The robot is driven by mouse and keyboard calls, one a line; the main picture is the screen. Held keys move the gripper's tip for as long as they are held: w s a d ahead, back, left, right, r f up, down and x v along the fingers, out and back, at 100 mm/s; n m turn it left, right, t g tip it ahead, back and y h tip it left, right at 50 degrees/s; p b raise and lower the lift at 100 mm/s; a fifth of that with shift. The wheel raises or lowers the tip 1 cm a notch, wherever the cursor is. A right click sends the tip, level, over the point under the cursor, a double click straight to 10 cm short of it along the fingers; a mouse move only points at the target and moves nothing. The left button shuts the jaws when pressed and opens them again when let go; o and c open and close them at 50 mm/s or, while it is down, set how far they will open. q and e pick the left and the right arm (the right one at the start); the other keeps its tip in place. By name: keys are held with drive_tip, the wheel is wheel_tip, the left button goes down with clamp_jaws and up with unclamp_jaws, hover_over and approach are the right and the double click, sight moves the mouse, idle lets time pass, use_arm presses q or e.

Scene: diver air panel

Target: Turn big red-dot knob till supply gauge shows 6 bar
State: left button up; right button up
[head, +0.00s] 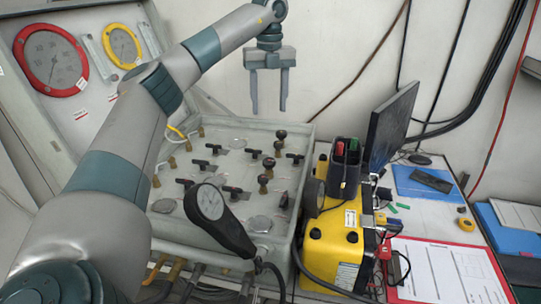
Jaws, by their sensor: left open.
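The grey air panel (222,135) carries several black T-handles and upright black knobs (269,163). I cannot make out a red dot on any of them. A large dark round knob-like part (312,197) sits at the panel's right side, beside the yellow case. A red-ringed gauge (50,60) and a yellow-ringed gauge (122,46) are on the raised lid. My left gripper (269,106) is open and empty, pointing down above the panel's back edge.
A yellow case (333,243) stands against the panel's right side, with a black holder (345,168) on top. A monitor (390,125) and a red clipboard (445,270) are to the right. My left arm covers the panel's left part.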

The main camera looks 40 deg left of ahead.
use_arm(q)
drive_tip(key=p, duration=0.5)
approach(269, 160)
wheel_tip(269, 160, down, 8)
drive_tip(key=shift+f, duration=0.2)
use_arm(e)
drive_tip(key=r, duration=0.5)
drive_tip(key=shift+s, duration=0.3)
use_arm(q)
drive_tip(key=c, duration=1.1)
